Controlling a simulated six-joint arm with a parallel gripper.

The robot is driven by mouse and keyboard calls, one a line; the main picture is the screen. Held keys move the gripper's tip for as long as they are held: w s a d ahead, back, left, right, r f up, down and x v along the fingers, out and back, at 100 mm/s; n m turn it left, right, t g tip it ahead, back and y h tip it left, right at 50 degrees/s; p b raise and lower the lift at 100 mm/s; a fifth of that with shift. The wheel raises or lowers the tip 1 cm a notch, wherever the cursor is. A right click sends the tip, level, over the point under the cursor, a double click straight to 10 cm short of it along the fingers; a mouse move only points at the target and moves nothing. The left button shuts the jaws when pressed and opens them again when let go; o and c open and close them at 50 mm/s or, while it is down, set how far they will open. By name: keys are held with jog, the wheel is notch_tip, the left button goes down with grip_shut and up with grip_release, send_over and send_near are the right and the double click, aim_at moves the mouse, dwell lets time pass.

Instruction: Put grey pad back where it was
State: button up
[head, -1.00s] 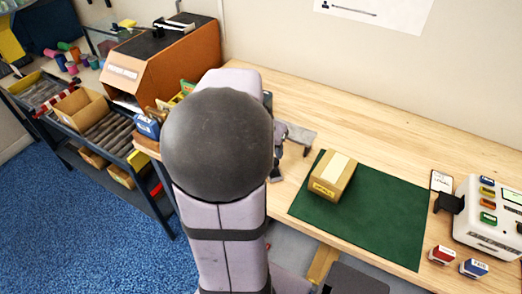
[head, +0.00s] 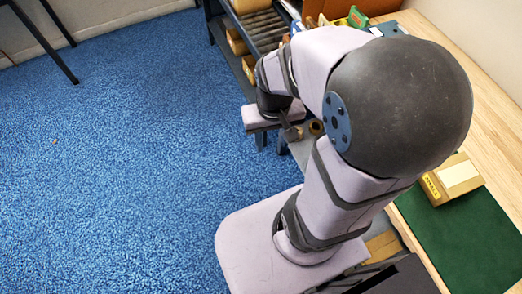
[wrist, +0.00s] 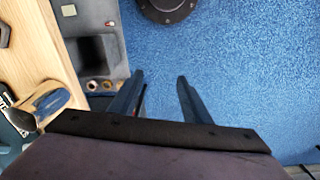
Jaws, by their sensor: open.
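I cannot make out the grey pad in either current view; my arm covers part of the bench in the head view.
A taped carton (head: 457,176) sits on the green mat (head: 470,240) on the wooden bench (head: 485,75). A dark rack with rollers (head: 262,32) stands at the back. Blue carpet (head: 120,150) is clear on the left.

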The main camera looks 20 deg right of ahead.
jog(key=a, duration=0.1)
jog(key=s+a+n, duration=0.2)
jog(key=a, duration=0.1)
jog(key=shift+f, duration=0.3)
jog(key=shift+w, duration=0.1)
dwell(1.0)
